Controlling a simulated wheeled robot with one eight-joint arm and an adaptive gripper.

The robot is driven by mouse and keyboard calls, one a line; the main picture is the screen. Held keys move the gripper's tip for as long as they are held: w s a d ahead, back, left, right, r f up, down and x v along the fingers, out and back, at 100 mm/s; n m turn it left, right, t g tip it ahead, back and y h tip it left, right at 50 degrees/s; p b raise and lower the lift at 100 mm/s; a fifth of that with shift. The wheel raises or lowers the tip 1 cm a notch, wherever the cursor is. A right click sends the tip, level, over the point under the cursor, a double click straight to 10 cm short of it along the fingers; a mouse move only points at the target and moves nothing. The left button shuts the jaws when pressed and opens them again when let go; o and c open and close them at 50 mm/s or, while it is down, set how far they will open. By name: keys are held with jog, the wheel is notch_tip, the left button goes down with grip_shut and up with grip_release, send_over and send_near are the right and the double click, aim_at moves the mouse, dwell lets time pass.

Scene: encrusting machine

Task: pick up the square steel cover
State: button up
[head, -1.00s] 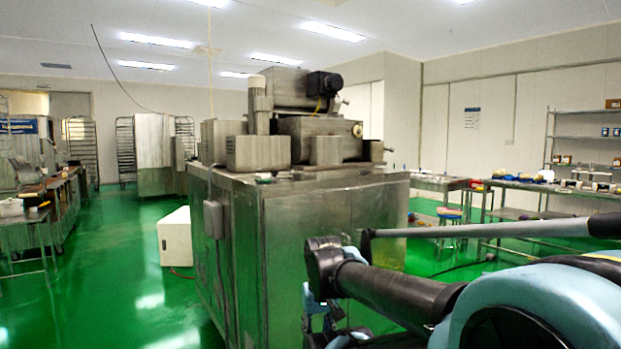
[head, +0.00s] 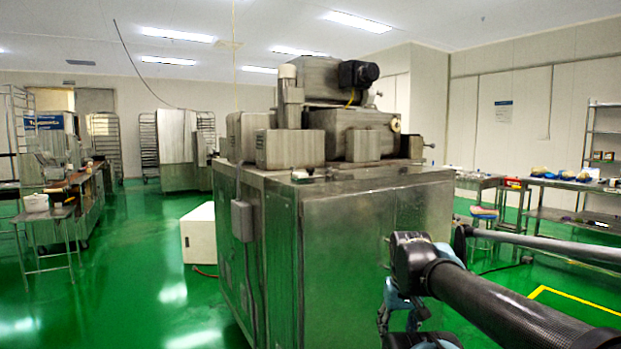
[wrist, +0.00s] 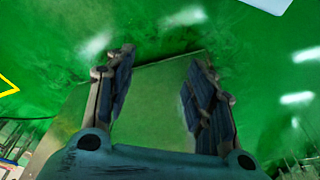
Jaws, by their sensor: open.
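My gripper (wrist: 162,60) is open and empty in the wrist view, its two dark fingers spread apart. Between and behind the fingers is a flat, straight-edged surface (wrist: 155,98) with a green tint; I cannot tell what it is. In the head view, a box-shaped steel piece (head: 290,149) sits on top of the large steel machine (head: 345,225), near its front left. I cannot tell whether it is the square steel cover, and no other piece is clearly that cover. My arm comes in at the lower right, in front of the machine; the fingertips are not clear there.
A white box (head: 197,234) stands on the green floor left of the machine. A work table (head: 555,184) is at the right, and a small table (head: 45,214) is at the left. Open floor (head: 140,280) lies left of the machine.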

jog(key=w+a+r+n, duration=0.1)
jog(key=w+a+r, duration=0.1)
jog(key=w+r, duration=0.65)
jog(key=w+a+r+n+y, duration=0.15)
jog(key=w+r, duration=0.35)
jog(key=r, duration=0.7)
jog(key=w+a+r+n+h, duration=0.1)
jog(key=w+a+r, duration=0.2)
jog(key=w+r, duration=0.5)
jog(key=w+a+r+n+y, duration=0.1)
jog(key=w+a+r, duration=0.35)
jog(key=r, duration=0.35)
jog(key=w+a+r+n+t, duration=0.1)
jog(key=w+a+r, duration=0.35)
jog(key=r, duration=0.35)
jog(key=w+a+r+n+y, duration=0.1)
jog(key=w+a+r, duration=0.35)
jog(key=r, duration=0.45)
send_over(311, 172)
jog(key=d, duration=0.2)
jog(key=f, duration=1)
jog(key=shift+s+a+f, duration=0.15)
jog(key=shift+a+f, duration=0.1)
jog(key=shift+f, duration=0.15)
jog(key=shift+x, duration=2.85)
jog(key=shift+s, duration=0.1)
grip_shut()
